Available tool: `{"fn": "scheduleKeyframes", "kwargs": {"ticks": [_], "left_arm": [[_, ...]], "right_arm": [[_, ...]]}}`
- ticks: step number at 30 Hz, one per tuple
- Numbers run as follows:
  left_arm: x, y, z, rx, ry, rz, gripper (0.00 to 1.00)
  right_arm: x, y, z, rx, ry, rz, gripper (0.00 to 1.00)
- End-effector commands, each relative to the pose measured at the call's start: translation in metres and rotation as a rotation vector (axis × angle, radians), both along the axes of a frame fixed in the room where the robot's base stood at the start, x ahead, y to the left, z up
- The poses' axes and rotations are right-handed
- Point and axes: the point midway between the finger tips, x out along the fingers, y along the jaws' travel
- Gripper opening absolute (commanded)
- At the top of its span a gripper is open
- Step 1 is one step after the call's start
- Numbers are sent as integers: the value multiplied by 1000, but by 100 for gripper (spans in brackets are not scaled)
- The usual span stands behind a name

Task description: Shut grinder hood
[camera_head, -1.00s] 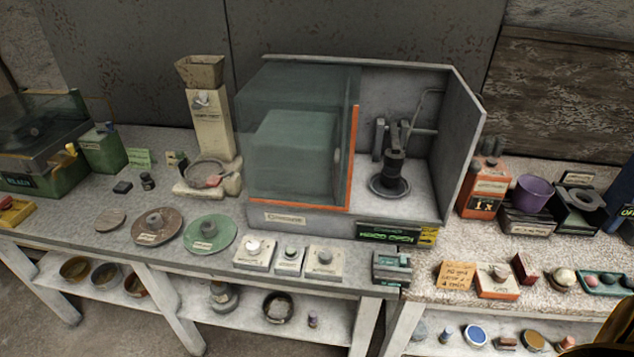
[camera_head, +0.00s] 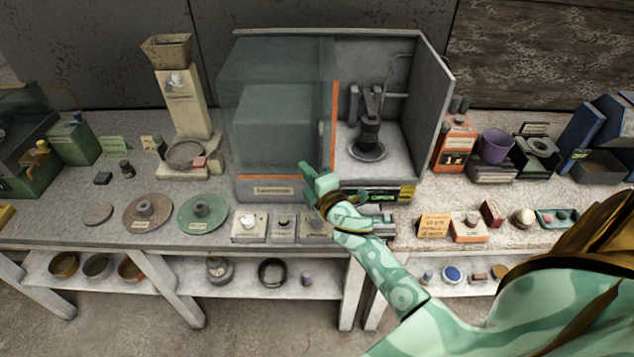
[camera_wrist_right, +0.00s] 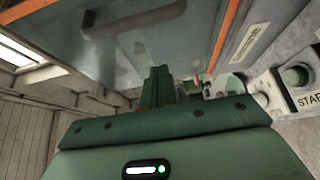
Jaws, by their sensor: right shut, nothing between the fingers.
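The grinder hood (camera_head: 275,110) is a clear greenish panel box with an orange edge. It covers the left half of a grey cabinet (camera_head: 437,75). The right half is open, and the dark grinder (camera_head: 368,135) inside shows uncovered. In the right wrist view the hood (camera_wrist_right: 150,55) fills the top, with a dark bar handle (camera_wrist_right: 130,20) on it. My right gripper (camera_head: 306,172) is shut and empty, in front of the hood's lower right corner. Its fingers (camera_wrist_right: 160,80) point toward the hood; I cannot tell whether they touch it. My left gripper is out of view.
Several white button boxes (camera_head: 249,228) stand at the bench front below the gripper. Round discs (camera_head: 203,212) lie to the left. A lower shelf holds bowls.

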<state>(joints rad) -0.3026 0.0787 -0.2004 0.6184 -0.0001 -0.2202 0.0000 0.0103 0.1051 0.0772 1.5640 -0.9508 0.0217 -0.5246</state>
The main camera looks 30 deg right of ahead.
Motion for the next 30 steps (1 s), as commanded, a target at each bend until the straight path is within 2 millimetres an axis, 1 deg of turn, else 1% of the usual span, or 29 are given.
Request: {"fn": "scheduleKeyframes", "kwargs": {"ticks": [1,4,7,12,16,26,29,30], "left_arm": [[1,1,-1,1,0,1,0],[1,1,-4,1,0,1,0],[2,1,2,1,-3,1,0],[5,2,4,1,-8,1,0],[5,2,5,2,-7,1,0],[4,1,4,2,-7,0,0],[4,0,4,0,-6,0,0],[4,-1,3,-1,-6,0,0]], "right_arm": [[12,-1,0,0,-2,0,0],[32,-2,0,1,-1,0,0],[23,-19,0,-3,3,-2,0],[16,-34,0,0,2,-1,0],[14,-38,0,1,1,1,0],[14,-39,-1,2,2,1,0],[11,-46,-1,0,2,0,0],[10,-52,-2,-2,3,0,0]]}}
